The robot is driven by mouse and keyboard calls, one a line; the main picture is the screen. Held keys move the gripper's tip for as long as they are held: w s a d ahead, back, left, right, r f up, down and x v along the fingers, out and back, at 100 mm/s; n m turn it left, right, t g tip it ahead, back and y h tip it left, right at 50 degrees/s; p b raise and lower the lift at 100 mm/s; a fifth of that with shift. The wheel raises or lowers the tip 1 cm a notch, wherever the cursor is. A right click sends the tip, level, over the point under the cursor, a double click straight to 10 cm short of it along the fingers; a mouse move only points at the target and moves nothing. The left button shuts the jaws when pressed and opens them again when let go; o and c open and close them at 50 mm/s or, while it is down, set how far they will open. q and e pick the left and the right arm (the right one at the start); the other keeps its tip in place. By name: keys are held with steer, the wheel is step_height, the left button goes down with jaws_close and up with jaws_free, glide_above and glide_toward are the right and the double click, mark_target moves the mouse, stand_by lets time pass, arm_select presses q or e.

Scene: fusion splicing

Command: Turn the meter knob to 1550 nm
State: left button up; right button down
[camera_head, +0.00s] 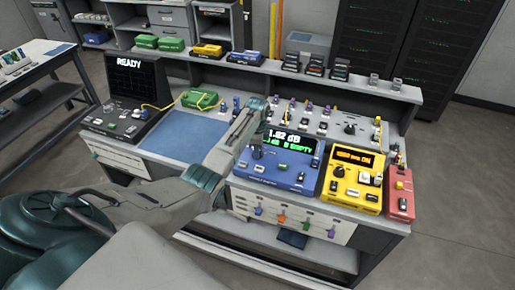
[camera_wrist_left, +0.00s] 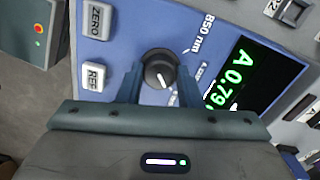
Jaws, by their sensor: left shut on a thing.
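The blue meter (camera_head: 277,160) stands on the bench in the head view, its display lit with white and green text. In the left wrist view, the black round meter knob (camera_wrist_left: 160,70) sits between the two fingers of my left gripper (camera_wrist_left: 158,86), which is shut on it. A white mark shows on the knob face. The label "850 nm" is printed beside it; other labels are partly hidden or too small to read. The display (camera_wrist_left: 250,80) beside it shows green characters. In the head view my left gripper (camera_head: 257,146) is at the left side of the meter. My right gripper is not in view.
A yellow unit (camera_head: 353,183) and a red unit (camera_head: 399,193) stand right of the meter. A black "READY" machine (camera_head: 127,95) and a green case (camera_head: 200,99) are at the left. ZERO (camera_wrist_left: 97,20) and REF (camera_wrist_left: 94,77) buttons lie close to the fingers.

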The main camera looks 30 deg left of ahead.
arm_select(q)
steer(key=shift+r, duration=0.15)
steer(key=o, duration=1)
step_height(320, 180, up, 11)
steer(key=b, duration=0.3)
steer(key=shift+f, duration=0.2)
